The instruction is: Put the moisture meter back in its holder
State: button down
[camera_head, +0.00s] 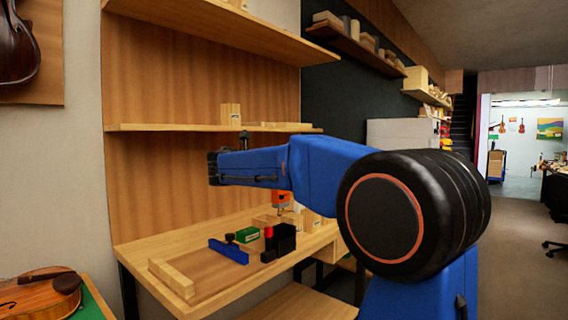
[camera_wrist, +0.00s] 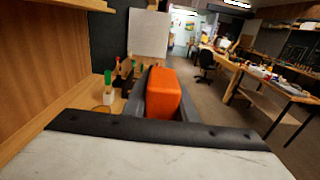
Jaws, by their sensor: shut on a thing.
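The moisture meter appears to be the orange block (camera_wrist: 163,95) between the dark fingers of my gripper (camera_wrist: 165,92) in the wrist view. My gripper is shut on it. In the head view the orange meter (camera_head: 281,200) shows just under my blue arm, above the bench; my fingers are mostly hidden there. A black box-shaped holder (camera_head: 285,238) stands on the bench below the orange piece, apart from it as far as I can see. I cannot tell for sure whether this is the meter's holder.
The wooden bench (camera_head: 205,289) carries a blue tool (camera_head: 228,251), a green box (camera_head: 247,235), a red-topped item (camera_head: 268,238) and several wood blocks. A shelf (camera_head: 180,127) runs above.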

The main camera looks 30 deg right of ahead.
aim_at(287, 200)
jog(key=shift+f, duration=0.1)
jog(key=shift+f, duration=6.4)
jog(key=c, duration=1.4)
grip_release()
jog(key=shift+o, duration=0.2)
